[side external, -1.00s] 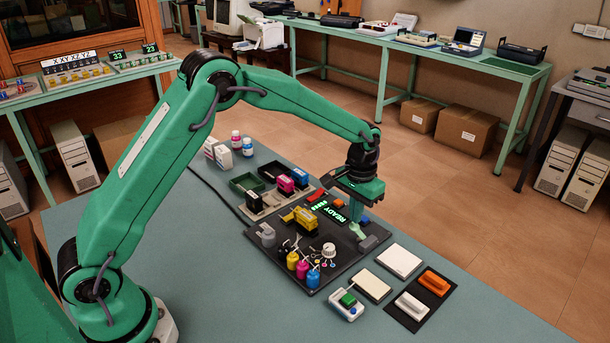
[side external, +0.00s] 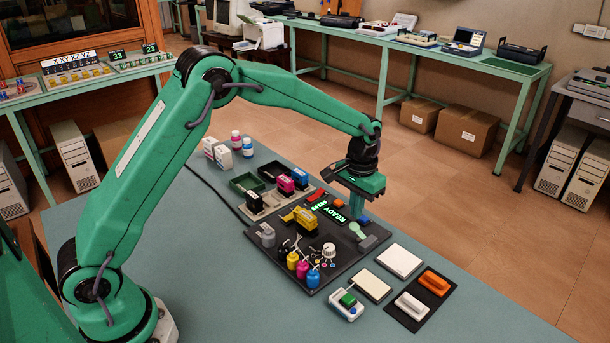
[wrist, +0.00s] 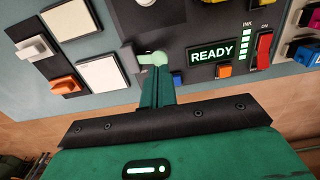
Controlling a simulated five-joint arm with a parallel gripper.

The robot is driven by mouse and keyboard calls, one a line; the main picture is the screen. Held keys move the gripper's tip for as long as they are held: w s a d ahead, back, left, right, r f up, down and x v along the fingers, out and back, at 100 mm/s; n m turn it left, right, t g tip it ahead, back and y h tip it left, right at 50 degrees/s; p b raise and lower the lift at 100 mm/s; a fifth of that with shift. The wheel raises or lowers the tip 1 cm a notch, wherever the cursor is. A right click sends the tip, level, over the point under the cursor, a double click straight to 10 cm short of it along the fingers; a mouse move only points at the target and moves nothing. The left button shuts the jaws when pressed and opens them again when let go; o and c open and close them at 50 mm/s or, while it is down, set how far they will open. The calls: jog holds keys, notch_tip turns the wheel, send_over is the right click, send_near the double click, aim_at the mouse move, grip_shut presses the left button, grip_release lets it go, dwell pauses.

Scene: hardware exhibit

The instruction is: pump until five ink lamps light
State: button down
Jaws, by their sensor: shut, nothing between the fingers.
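My gripper (side external: 356,214) is shut and empty, pointing down just behind the lever. In the wrist view its fingertips (wrist: 155,75) overlap the lever's near edge; a gap in height is hard to judge. The ink lamp column (wrist: 245,46) beside the READY display (wrist: 213,53) has several green lamps lit. The lamps are small in the side view (side external: 318,206).
A red switch (wrist: 264,46), an orange button (wrist: 224,71) and a blue button (wrist: 177,77) sit near the lever. White pads (side external: 399,261) and rockers (side external: 412,306) lie at right.

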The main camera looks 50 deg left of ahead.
notch_tip(320, 180, up, 6)
jog(key=shift+f, duration=0.2)
dwell(0.5)
jog(key=shift+r, duration=0.1)
jog(key=s+a+r+t, duration=0.1)
jog(key=s+a+r, duration=0.1)
jog(key=s+r, duration=0.45)
jog(key=s+a+r+t, duration=0.2)
jog(key=s+a+r, duration=0.1)
jog(key=s+r, duration=0.35)
jog(key=s+a+f+t, duration=0.1)
jog(key=s, duration=0.7)
jog(key=s+a+t, duration=0.1)
jog(key=s, duration=0.8)
jog(key=shift+s+a+f+t, duration=0.25)
jog(key=shift+s+f+t, duration=0.05)
jog(key=shift+f, duration=0.05)
